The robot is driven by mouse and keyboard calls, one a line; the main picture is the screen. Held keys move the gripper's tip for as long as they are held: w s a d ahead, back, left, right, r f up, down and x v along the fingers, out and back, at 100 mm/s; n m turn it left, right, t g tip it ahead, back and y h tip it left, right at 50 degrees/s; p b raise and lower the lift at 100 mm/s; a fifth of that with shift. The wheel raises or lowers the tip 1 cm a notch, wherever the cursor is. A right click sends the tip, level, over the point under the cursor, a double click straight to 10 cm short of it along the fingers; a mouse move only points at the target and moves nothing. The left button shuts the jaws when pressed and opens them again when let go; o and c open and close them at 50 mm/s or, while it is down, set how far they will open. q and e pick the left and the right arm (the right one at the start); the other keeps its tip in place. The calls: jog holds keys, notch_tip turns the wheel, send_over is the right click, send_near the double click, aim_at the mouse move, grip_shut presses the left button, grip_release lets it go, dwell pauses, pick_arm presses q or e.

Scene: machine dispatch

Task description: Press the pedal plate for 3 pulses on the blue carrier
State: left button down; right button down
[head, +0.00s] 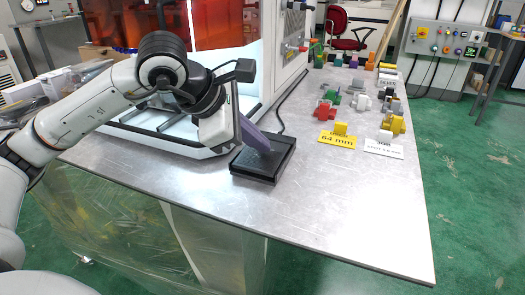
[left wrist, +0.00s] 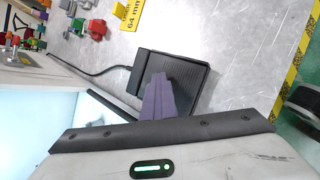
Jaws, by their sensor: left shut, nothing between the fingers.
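The black pedal plate (head: 275,170) lies on the metal table, with a cable running back from it. It also shows in the left wrist view (left wrist: 196,88). My left gripper (head: 266,149) is shut and empty, its purple fingers pointing down over the pedal plate. In the left wrist view the fingertips (left wrist: 161,78) overlap the plate's surface. I cannot tell whether they touch it. I cannot surely pick out the blue carrier among the small coloured parts at the back right. My right gripper is out of view.
A yellow "64 mm" card (head: 337,141) and a white card (head: 384,148) lie right of the pedal, with several coloured blocks behind them. A white machine (head: 283,45) stands behind. The table's front right (head: 350,215) is bare. A button panel (head: 444,40) stands farther back.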

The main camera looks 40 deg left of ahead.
aim_at(259, 154)
pick_arm(q)
jog(key=shift+f, duration=0.1)
jog(key=shift+w+r+p, duration=0.1)
jog(key=shift+r+p, duration=0.8)
jog(key=shift+r, duration=0.1)
jog(key=shift+r, duration=0.15)
jog(key=r+p, duration=0.4)
jog(key=shift+w+a+r, duration=0.15)
jog(key=shift+w+r, duration=0.1)
jog(key=shift+r, duration=0.15)
dwell(1.3)
dwell(0.8)
